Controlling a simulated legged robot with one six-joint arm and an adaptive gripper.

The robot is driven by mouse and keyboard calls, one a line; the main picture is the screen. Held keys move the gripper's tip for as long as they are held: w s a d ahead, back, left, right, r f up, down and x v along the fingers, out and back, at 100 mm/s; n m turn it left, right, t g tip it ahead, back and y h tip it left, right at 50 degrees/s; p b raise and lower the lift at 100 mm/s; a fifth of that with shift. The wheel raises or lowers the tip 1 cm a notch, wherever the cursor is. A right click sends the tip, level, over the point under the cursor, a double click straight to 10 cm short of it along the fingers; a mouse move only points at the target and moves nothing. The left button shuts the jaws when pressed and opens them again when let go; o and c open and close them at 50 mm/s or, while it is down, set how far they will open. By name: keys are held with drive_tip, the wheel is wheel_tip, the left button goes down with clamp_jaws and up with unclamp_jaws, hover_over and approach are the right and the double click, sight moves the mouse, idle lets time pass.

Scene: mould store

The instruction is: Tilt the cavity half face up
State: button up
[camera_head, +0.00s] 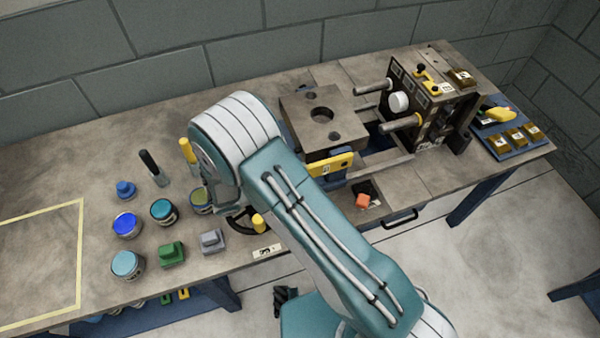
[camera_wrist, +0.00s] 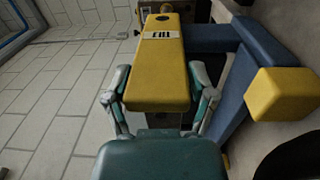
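The cavity half, a thick brown-grey steel block (camera_head: 296,110) with a round central hole, lies on the bench with its holed face turned upward. A yellow bar (camera_head: 343,161) with a small white label runs along its front side, by a blue frame. The yellow bar fills the middle of the wrist view (camera_wrist: 160,75). My gripper (camera_wrist: 160,82) has one finger at each long side of this bar, close against its edges, and looks shut on it. In the head view my own arm hides the gripper and the bar's left end.
A dark mould half (camera_head: 440,115) with steel guide pins (camera_head: 402,123) stands upright to the right. A yellow knob (camera_head: 259,224) sits on a black arc close to my arm. Several tins and blocks, including a green block (camera_head: 172,255), stand left. An orange piece (camera_head: 362,201) lies in front.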

drive_tip(key=o, duration=0.3)
drive_tip(key=shift+d+f, duration=0.1)
drive_tip(key=shift+f, duration=0.35)
drive_tip(key=shift+r, duration=0.1)
wheel_tip(320, 180, up, 10)
drive_tip(key=shift+f, duration=0.1)
drive_tip(key=shift+a, duration=0.2)
